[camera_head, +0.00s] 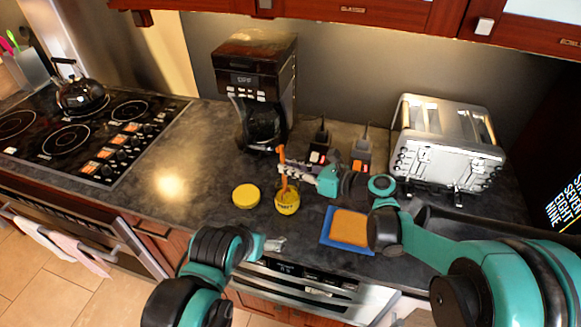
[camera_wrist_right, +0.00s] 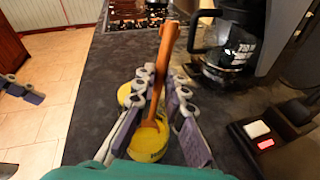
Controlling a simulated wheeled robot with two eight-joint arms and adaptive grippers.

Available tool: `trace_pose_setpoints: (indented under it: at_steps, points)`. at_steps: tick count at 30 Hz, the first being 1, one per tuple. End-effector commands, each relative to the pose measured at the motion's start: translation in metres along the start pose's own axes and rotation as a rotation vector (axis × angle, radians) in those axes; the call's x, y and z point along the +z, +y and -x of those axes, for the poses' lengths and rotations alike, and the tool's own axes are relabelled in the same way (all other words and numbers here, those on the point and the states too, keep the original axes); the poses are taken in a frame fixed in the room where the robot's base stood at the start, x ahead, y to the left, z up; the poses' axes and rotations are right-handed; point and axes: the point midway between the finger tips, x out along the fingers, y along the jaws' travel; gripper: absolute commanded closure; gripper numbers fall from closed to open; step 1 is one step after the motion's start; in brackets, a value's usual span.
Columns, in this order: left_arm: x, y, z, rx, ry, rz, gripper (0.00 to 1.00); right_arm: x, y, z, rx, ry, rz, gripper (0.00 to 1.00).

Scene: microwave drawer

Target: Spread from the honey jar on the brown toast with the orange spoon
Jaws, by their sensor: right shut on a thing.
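The honey jar (camera_head: 288,204) is yellow and stands open on the dark counter; it also shows in the wrist view (camera_wrist_right: 146,153). The orange spoon (camera_head: 282,158) stands almost upright with its lower end in the jar's mouth. My right gripper (camera_head: 304,172) is shut on the spoon's handle, above the jar; the wrist view shows the spoon (camera_wrist_right: 160,75) between the fingers. The brown toast (camera_head: 350,227) lies on a blue board (camera_head: 326,238), right of the jar. My left gripper (camera_head: 274,244) is low, in front of the counter edge, and its jaw opening is unclear.
A yellow lid (camera_head: 245,196) lies left of the jar. A coffee maker (camera_head: 256,85) stands behind, with two small dark items (camera_head: 361,149) beside it. A toaster (camera_head: 446,145) is at right. The stove with a kettle (camera_head: 80,95) is at left. The counter between is clear.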

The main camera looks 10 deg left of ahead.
Motion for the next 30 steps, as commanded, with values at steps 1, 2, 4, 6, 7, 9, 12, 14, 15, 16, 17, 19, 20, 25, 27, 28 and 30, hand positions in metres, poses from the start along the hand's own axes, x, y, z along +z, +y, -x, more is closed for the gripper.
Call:
trace_pose_setpoints:
  at_steps: [1, 2, 4, 6, 7, 9, 12, 14, 15, 16, 17, 19, 20, 25, 27, 28, 30]
  points:
    - [0.001, 0.0, -0.001, 0.0, 0.0, 0.0, 0.13, -0.001, 0.0, 0.0, 0.0, 0.0, 0.0, 1.0]
    - [0.001, 0.0, -0.001, 0.0, 0.0, 0.0, 0.13, -0.001, 0.0, 0.0, 0.0, 0.0, 0.0, 1.0]
    - [0.001, 0.0, -0.002, 0.0, 0.0, 0.0, 0.13, -0.002, -0.001, -0.001, 0.0, 0.0, 0.0, 1.0]
    - [0.002, 0.0, -0.002, 0.0, 0.0, 0.0, 0.13, -0.003, -0.001, -0.001, 0.0, 0.0, 0.0, 1.0]
    - [0.002, 0.0, -0.003, 0.0, 0.0, 0.0, 0.13, -0.003, -0.001, -0.001, 0.0, 0.0, 0.0, 1.0]
    - [0.002, 0.0, -0.003, 0.0, 0.0, 0.0, 0.13, -0.004, -0.001, -0.001, 0.0, 0.0, 0.0, 1.0]
    - [0.003, 0.0, -0.004, 0.0, 0.0, 0.0, 0.13, -0.005, -0.001, -0.001, 0.0, 0.0, 0.0, 1.0]
    - [0.003, 0.0, -0.004, 0.0, 0.0, 0.0, 0.13, -0.006, -0.001, -0.001, 0.0, 0.0, 0.0, 1.0]
    - [0.003, 0.0, -0.005, 0.0, 0.0, 0.0, 0.13, -0.006, -0.001, -0.001, 0.0, 0.0, 0.0, 1.0]
    - [0.004, 0.0, -0.005, 0.0, 0.0, 0.0, 0.13, -0.007, -0.001, -0.002, 0.0, 0.0, 0.0, 1.0]
    - [0.004, 0.0, -0.005, 0.0, 0.0, 0.0, 0.13, -0.007, -0.002, -0.002, 0.0, 0.0, 0.0, 1.0]
    - [0.004, 0.0, -0.006, 0.0, 0.0, 0.0, 0.13, -0.008, -0.002, -0.002, 0.0, 0.0, 0.0, 1.0]
    - [0.004, 0.0, -0.006, 0.0, 0.0, 0.0, 0.13, -0.008, -0.002, -0.002, 0.0, 0.0, 0.0, 1.0]
    - [0.005, 0.0, -0.007, 0.0, 0.0, 0.0, 0.13, -0.01, -0.002, -0.002, 0.0, 0.0, 0.0, 1.0]
    - [0.006, 0.0, -0.008, 0.0, 0.0, 0.0, 0.13, -0.011, -0.002, -0.002, 0.0, 0.0, 0.0, 1.0]
    - [0.006, 0.0, -0.008, 0.0, 0.0, 0.0, 0.13, -0.011, -0.002, -0.002, 0.0, 0.0, 0.0, 1.0]
    - [0.006, 0.0, -0.009, 0.0, 0.0, 0.0, 0.13, -0.012, -0.003, -0.003, 0.0, 0.0, 0.0, 1.0]
